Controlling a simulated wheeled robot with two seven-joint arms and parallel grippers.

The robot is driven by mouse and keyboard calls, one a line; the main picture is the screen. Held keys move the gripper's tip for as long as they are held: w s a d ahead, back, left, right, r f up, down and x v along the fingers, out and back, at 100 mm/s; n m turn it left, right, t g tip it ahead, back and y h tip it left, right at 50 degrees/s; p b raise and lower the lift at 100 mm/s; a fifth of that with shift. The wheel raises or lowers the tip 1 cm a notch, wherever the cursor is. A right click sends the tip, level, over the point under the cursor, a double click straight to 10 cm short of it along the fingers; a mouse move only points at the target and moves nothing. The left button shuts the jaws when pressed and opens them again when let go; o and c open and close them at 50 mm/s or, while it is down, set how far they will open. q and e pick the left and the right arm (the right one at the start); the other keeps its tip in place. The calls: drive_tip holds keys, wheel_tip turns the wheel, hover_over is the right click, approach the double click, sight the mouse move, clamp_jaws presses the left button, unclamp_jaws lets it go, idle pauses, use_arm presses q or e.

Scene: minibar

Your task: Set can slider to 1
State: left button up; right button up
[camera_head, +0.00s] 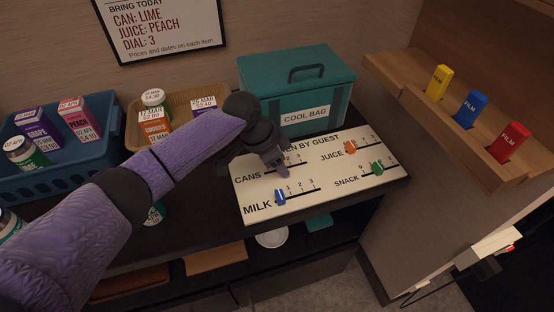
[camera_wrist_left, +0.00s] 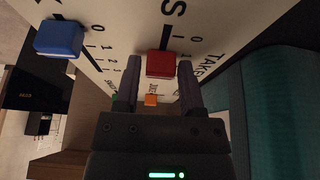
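A white slider board (camera_head: 325,187) lies on the dark counter, with rows for cans, juice, milk and snack. The red slider (camera_wrist_left: 161,64) of the cans row shows in the left wrist view, with printed 0 and 1 beside it; its exact mark is unclear. In the head view my left gripper hides it. My left gripper (camera_head: 280,170) points down over the cans row. Its fingers (camera_wrist_left: 160,72) are open, one on each side of the red slider, with small gaps. My right gripper is out of view.
Close by are the blue milk slider (camera_head: 280,197), orange juice slider (camera_head: 350,147) and green snack slider (camera_head: 376,168). A teal cool bag (camera_head: 290,90) stands behind the board. A wooden film rack (camera_head: 460,130) is at right; a blue crate (camera_head: 75,163) is at left.

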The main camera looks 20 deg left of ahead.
use_arm(q)
drive_tip(key=shift+o, duration=1.1)
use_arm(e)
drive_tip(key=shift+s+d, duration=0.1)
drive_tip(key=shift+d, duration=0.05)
use_arm(q)
drive_tip(key=p+v, duration=0.5)
drive_tip(key=v, duration=0.4)
drive_tip(key=shift+a+r, duration=0.15)
drive_tip(key=shift+r, duration=0.2)
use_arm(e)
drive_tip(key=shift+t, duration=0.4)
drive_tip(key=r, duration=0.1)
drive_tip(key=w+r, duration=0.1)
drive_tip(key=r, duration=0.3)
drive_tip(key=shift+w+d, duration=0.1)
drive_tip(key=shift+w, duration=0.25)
use_arm(q)
drive_tip(key=shift+s, duration=0.15)
